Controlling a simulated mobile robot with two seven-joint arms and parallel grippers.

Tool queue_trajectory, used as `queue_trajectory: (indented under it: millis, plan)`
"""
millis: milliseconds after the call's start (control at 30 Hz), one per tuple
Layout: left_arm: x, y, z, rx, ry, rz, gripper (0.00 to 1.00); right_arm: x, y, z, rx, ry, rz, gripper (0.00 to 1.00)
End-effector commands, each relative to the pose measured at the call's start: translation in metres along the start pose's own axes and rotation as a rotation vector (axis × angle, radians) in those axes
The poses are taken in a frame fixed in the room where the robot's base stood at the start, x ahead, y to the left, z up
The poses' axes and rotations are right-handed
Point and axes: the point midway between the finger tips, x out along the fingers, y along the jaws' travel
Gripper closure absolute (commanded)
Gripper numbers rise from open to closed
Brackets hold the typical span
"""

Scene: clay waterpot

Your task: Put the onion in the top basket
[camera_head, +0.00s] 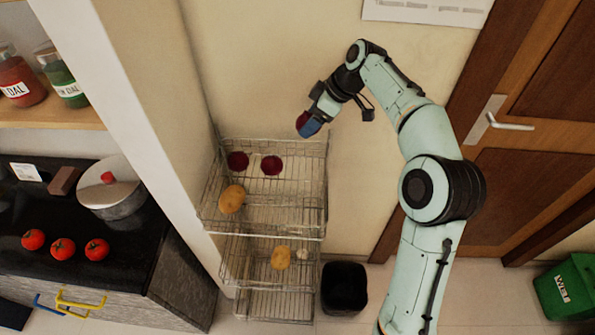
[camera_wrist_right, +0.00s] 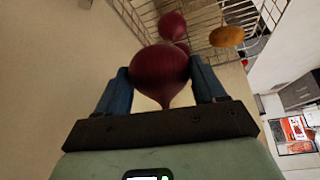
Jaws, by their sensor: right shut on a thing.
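My right gripper (camera_head: 311,124) is shut on a dark red onion (camera_head: 301,119) and holds it above the back right part of the top basket (camera_head: 262,222). In the right wrist view the onion (camera_wrist_right: 160,70) sits between the two blue fingers (camera_wrist_right: 160,88), root tip toward the palm. In the top basket lie two more red onions (camera_head: 238,161) (camera_head: 271,165) at the back and a potato (camera_head: 232,199) at the left front. My left gripper is out of view.
A lower basket holds a potato (camera_head: 281,257) and a small pale bulb (camera_head: 302,253). A black bin (camera_head: 344,289) stands right of the rack. The wall is close behind the gripper. A counter with tomatoes (camera_head: 63,248) and a pot (camera_head: 111,190) is at left.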

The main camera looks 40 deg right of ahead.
Motion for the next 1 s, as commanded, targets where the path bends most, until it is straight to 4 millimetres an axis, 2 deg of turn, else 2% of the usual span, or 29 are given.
queue_trajectory:
  millis: [33,100,300,400,667,900,1000]
  plan:
    - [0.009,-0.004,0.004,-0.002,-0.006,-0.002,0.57,0.017,-0.001,0.012,0.003,-0.005,-0.005,0.64]
    - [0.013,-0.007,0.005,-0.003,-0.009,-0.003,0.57,0.033,-0.001,0.021,0.004,-0.004,-0.006,0.64]
    - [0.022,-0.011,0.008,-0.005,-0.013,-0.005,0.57,0.077,-0.001,0.046,0.003,-0.003,-0.005,0.64]
    - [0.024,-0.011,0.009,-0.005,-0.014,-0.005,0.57,0.092,0.000,0.054,0.002,-0.001,-0.002,0.64]
    - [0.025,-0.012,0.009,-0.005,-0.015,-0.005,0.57,0.110,0.000,0.063,0.002,0.000,-0.001,0.64]
    - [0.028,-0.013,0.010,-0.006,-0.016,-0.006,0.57,0.139,0.000,0.081,0.003,0.000,-0.002,0.64]
    - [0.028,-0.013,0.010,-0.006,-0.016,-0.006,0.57,0.141,0.000,0.082,0.001,0.000,0.000,0.64]
